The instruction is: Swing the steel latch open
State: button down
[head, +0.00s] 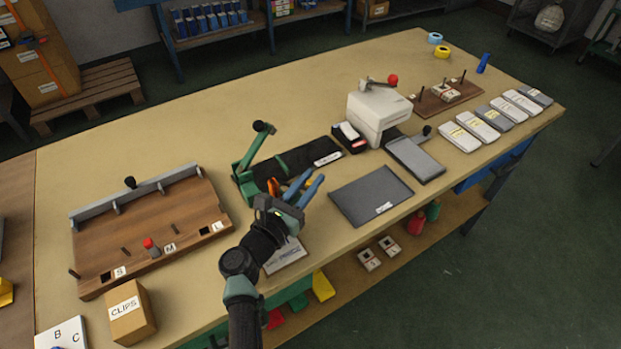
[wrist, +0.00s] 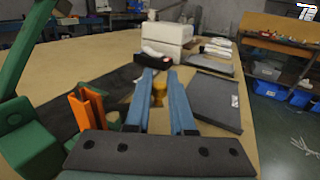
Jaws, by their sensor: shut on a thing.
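My gripper (head: 306,187) points up and to the right over the table, beside a green lever tool (head: 252,160) with an orange part. In the wrist view its two blue fingers (wrist: 165,88) stand with a small gap, shut on a small brass-yellow piece (wrist: 159,93). The head view does not show this piece clearly. A long grey metal bar (head: 165,183) with a black knob lies along the back edge of a wooden board (head: 150,225) at the left. It looks like the steel latch, but I cannot be sure. My gripper is well to its right, not touching it.
A dark flat pad (head: 371,194) lies right of my gripper. A white machine (head: 380,112) with a red-knobbed lever stands farther back. A CLIPS box (head: 132,312) stands at the front left. Several packets lie at the far right. The table's back left is clear.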

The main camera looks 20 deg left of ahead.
jog(key=shift+s+m+g+h+b, duration=0.2)
jog(key=shift+m+h+b, duration=0.3)
jog(key=shift+h, duration=0.25)
jog(key=shift+s+m+g+h+b, duration=0.1)
jog(key=shift+m+g+h+b, duration=0.1)
jog(key=shift+m+h+b, duration=0.4)
jog(key=shift+h, duration=0.35)
jog(key=c, duration=0.8)
grip_release()
jog(key=shift+o, duration=0.2)
jog(key=shift+s, duration=0.1)
jog(key=v, duration=1.2)
jog(key=shift+p, duration=0.3)
jog(key=shift+r, duration=0.1)
